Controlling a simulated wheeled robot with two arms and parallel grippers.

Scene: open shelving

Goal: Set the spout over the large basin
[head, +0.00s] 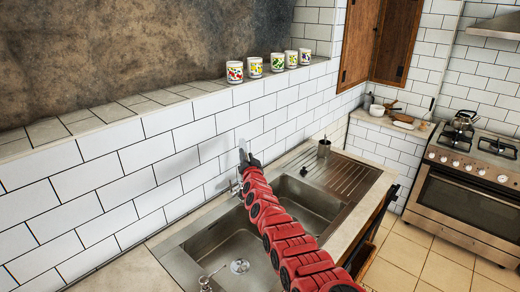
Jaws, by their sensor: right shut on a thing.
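The steel sink has two basins. The nearer, larger-looking basin (222,248) has a round drain and lies left of my arm. The farther basin (312,198) lies to the right, partly covered by my arm. The tap (236,186) stands at the wall side of the sink. My right gripper (246,157) reaches across the sink to the tap, its dark fingers close to the white tiles. It is shut on the spout, which is mostly hidden behind the gripper, so its exact direction cannot be told. My left gripper is out of view.
A metal cup (324,148) stands behind the ribbed drainboard (350,176). Several patterned mugs (255,67) line the wall ledge. A stove with a kettle (463,121) is at the right. The tiled wall is close behind the tap.

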